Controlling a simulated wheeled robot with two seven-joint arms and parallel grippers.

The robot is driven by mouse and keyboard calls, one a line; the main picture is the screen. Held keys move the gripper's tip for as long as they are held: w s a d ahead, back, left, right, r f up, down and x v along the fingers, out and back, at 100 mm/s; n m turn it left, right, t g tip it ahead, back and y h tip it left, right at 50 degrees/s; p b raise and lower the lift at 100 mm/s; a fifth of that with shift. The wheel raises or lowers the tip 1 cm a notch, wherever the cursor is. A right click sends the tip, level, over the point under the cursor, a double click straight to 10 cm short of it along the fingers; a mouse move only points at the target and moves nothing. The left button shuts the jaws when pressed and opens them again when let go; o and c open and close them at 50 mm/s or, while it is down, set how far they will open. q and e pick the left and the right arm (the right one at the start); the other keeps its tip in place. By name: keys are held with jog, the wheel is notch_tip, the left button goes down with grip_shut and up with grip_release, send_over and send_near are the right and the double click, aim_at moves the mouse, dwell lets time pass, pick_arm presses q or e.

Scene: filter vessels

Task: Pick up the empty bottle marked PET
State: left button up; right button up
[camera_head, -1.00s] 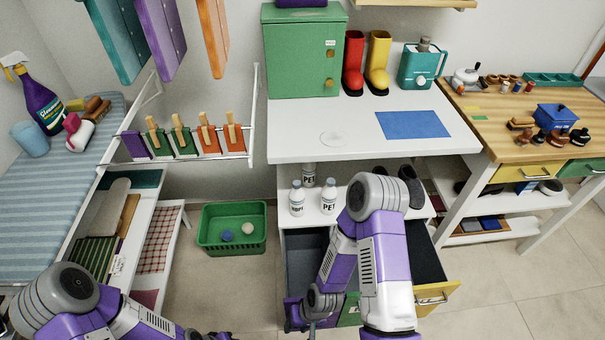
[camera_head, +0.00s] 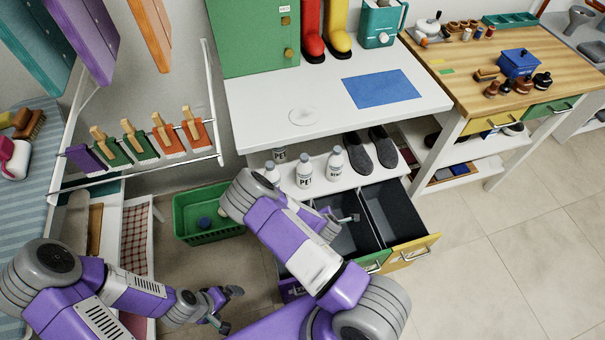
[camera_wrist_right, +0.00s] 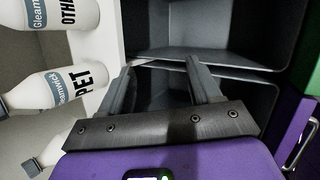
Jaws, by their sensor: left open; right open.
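A white bottle marked PET (camera_head: 304,172) stands upright on the shelf under the white counter. It also shows in the right wrist view (camera_wrist_right: 52,90), left of my right gripper (camera_wrist_right: 165,80). My right gripper is open and empty, apart from the bottles, over the dark drawer bins. A bottle marked OTHER (camera_head: 335,163) stands to the right of the PET bottle. Another bottle (camera_head: 271,174) to the left is partly hidden by my right arm. A container with a dark label (camera_head: 280,155) stands behind. My left gripper (camera_head: 228,307) is open and empty at lower left.
An open drawer with dark bins (camera_head: 395,215) juts out below the shelf. Grey slippers (camera_head: 371,148) sit right of the bottles. A green basket (camera_head: 184,226) stands on the floor to the left. The counter (camera_head: 245,112) overhangs the shelf.

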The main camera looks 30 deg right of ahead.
aim_at(305, 159)
jog(key=w+r+n+t, duration=0.2)
jog(key=w+r+n, duration=0.2)
jog(key=w+n, duration=0.1)
jog(key=w+a+r+n+t, duration=0.1)
jog(key=w+r+n+t, duration=0.1)
jog(key=w+r+n, duration=0.2)
jog(key=w+r+n+t+p, duration=0.1)
jog(key=w+r+n+t, duration=0.1)
jog(key=w+r+n, duration=0.3)
jog(key=shift+w+a+n, duration=0.2)
jog(key=shift+w+n, duration=0.1)
jog(key=shift+w, duration=0.95)
jog(key=b+x, duration=0.1)
jog(key=x, duration=0.2)
jog(key=b+x, duration=0.2)
jog(key=x, duration=0.1)
jog(key=shift+d, duration=0.45)
jog(key=shift+w, duration=0.3)
jog(key=shift+c, duration=0.3)
grip_shut()
